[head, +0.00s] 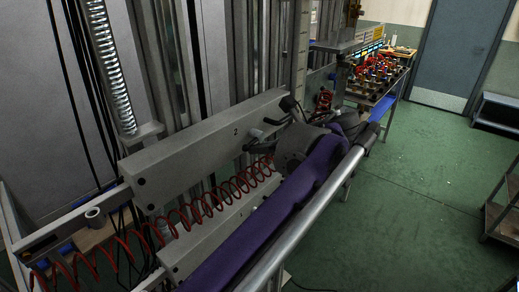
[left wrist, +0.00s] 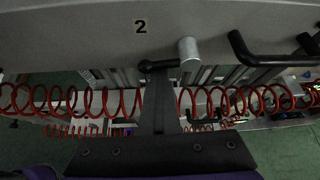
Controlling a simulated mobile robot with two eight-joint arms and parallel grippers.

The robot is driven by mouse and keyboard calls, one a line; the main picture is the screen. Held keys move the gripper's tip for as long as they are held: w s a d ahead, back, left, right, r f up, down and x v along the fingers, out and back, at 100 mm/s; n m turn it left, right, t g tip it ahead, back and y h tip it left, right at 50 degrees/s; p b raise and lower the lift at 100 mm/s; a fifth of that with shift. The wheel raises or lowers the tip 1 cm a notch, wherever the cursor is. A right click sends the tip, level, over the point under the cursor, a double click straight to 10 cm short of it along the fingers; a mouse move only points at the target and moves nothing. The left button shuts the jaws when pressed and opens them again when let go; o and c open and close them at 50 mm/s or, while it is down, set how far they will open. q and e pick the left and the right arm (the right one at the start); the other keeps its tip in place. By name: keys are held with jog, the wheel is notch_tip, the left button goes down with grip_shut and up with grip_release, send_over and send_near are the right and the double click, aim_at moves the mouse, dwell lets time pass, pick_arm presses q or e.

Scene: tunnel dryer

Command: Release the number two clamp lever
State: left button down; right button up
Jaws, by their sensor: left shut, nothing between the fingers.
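The number two clamp is on the long grey beam (head: 190,145) marked "2", which also fills the top of the left wrist view (left wrist: 70,35). Below the mark in the left wrist view is a short black lever (left wrist: 148,65) beside a silver round post (left wrist: 189,50). My left gripper (left wrist: 158,75) is shut and empty, its fingertips at the lever and overlapping it in the picture. I cannot tell whether they touch. In the head view my left gripper (head: 262,148) points at the beam's right part, and its wrist hides some of the area. My right gripper is not in view.
A red coiled hose (head: 230,187) runs below the beam and crosses behind my fingers in the left wrist view. A bent black handle (left wrist: 262,50) sticks out right of the post. A bench with red parts (head: 375,75) stands further back. Green floor is open on the right.

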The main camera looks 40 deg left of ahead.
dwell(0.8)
pick_arm(q)
notch_tip(320, 180, down, 5)
jog(key=b, duration=0.2)
jog(key=w+v, duration=0.1)
jog(key=v, duration=1)
jog(key=shift+s+r, duration=0.4)
jog(key=shift+r, duration=0.05)
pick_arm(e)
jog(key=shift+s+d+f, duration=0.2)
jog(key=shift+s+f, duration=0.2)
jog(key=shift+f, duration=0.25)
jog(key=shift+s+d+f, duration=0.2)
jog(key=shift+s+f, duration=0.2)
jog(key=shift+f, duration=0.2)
pick_arm(q)
jog(key=shift+w+a, duration=0.1)
